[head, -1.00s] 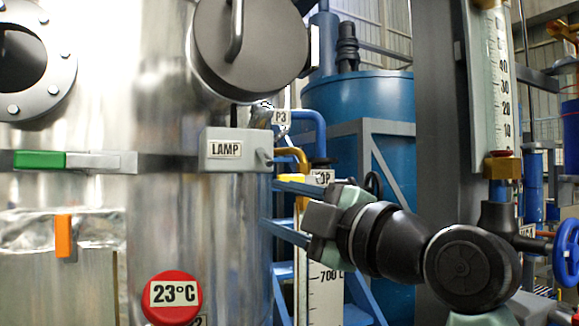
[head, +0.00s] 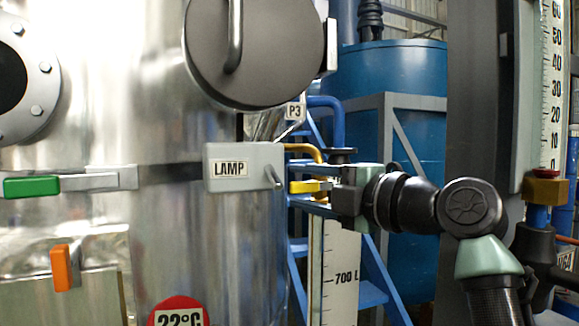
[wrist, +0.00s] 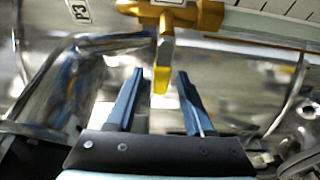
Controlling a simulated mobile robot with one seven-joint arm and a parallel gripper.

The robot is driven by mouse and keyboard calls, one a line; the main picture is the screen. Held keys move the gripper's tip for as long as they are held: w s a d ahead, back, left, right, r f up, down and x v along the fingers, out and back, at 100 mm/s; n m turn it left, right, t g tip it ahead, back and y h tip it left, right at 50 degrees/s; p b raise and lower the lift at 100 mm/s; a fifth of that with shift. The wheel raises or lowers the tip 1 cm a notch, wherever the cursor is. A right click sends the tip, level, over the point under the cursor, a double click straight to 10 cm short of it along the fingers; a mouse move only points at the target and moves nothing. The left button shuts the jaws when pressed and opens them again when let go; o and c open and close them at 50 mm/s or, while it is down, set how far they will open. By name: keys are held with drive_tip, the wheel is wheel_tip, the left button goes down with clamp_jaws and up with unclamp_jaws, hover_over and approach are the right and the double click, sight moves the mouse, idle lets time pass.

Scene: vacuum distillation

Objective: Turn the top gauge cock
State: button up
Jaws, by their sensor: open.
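The top gauge cock has a brass body (wrist: 182,14) and a lever with a yellow end (wrist: 162,78) in the wrist view. The yellow lever also shows in the head view (head: 306,187), to the right of the LAMP box. My gripper (wrist: 160,73) is open. Its two blue fingers lie on either side of the lever's yellow end, with gaps visible on both sides. In the head view my gripper (head: 293,186) reaches in from the right, one finger above the yellow lever and one below. The cock's body is mostly hidden there.
The grey LAMP box (head: 230,168) with a small toggle is close left of the fingers, on the steel vessel (head: 160,230). A white 700 L scale (head: 342,270) hangs below my gripper. A yellow-brown pipe (head: 305,150) runs just above. Blue ladder and tank stand behind.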

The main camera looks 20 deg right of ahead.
sight(301, 188)
drive_tip(key=shift+p+x, duration=0.7)
drive_tip(key=shift+x, duration=1.1)
drive_tip(key=shift+d+f, duration=0.1)
clamp_jaws()
drive_tip(key=shift+f, duration=0.1)
